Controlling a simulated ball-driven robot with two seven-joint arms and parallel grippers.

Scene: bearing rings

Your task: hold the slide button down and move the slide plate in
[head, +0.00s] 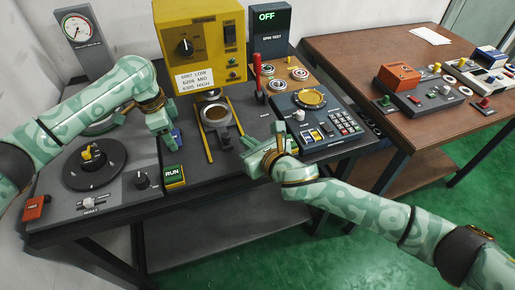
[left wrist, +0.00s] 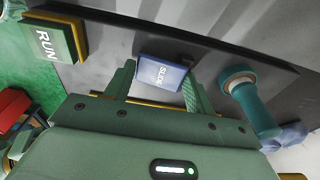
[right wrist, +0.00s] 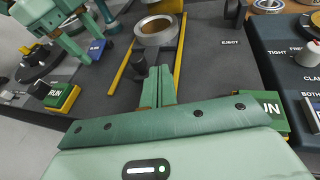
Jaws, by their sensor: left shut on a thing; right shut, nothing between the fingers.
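The blue slide button (head: 177,136) stands left of the yellow rails. In the left wrist view the button, marked SLIDE (left wrist: 162,74), sits between the fingers of my left gripper (left wrist: 160,88), which is shut on it. The slide plate lies between two yellow rails, with a metal ring (head: 215,113) on it; the ring also shows in the right wrist view (right wrist: 157,31). A dark upright knob (right wrist: 139,63) stands at the near end. My right gripper (right wrist: 160,78) is shut and empty, its tips just right of the knob; I cannot tell whether they touch.
A yellow machine (head: 203,45) with a dial stands behind the rails. A RUN button (head: 175,175) is at the bench's front edge. A red lever (head: 257,72) and a keypad panel (head: 343,124) are to the right. A black round turntable (head: 94,165) is at left.

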